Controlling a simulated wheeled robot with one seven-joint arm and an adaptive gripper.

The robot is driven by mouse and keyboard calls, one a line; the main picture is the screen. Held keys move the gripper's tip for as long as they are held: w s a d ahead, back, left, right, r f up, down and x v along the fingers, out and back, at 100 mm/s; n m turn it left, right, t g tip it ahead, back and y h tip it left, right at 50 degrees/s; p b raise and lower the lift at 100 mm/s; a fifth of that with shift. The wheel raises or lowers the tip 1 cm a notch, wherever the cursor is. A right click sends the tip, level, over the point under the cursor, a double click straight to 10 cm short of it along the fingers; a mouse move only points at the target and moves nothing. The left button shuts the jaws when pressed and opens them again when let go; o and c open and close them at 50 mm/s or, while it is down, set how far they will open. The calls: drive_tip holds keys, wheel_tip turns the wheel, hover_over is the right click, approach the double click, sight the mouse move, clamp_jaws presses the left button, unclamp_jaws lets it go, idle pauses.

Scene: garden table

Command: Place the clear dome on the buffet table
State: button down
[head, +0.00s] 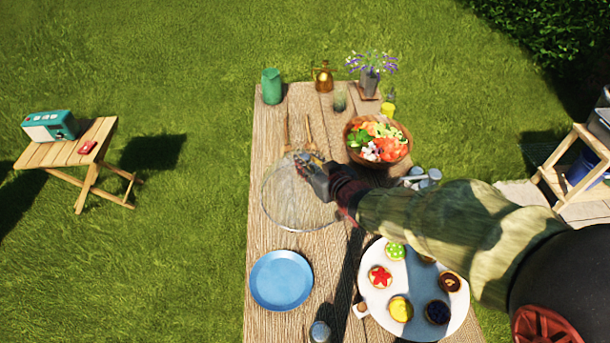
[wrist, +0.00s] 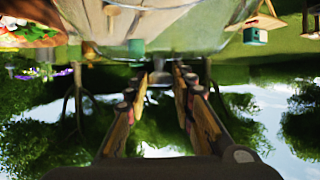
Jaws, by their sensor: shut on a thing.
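The clear dome (head: 287,212) is see-through with a pale rim. In the head view it shows over the middle-left of the wooden buffet table (head: 268,128), between the salad bowl and the blue plate. My gripper (head: 309,165) is at the dome's upper right part and is shut on its knob. In the wrist view, which appears upside down, the dome (wrist: 185,30) spans the top, with my gripper's fingertips (wrist: 158,82) at its knob. I cannot tell for sure whether the rim touches the tabletop.
A wooden bowl of salad (head: 406,150), a blue plate (head: 281,280) and a white tray (head: 402,325) of topped pastries stand on the table. A green canister (head: 271,87), a brass pot (head: 323,77) and a flower vase (head: 369,82) line the back. A radio (head: 50,126) sits on a side table.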

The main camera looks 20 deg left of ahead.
drive_tip(key=shift+w+a+f, duration=0.25)
drive_tip(key=shift+a+f, duration=0.25)
drive_tip(key=shift+f, duration=0.05)
drive_tip(key=shift+a+f+b, duration=0.1)
drive_tip(key=shift+f+b, duration=0.7)
drive_tip(key=shift+f, duration=0.85)
drive_tip(key=c, duration=1.5)
unclamp_jaws()
drive_tip(key=shift+c, duration=0.2)
drive_tip(key=shift+o, duration=0.2)
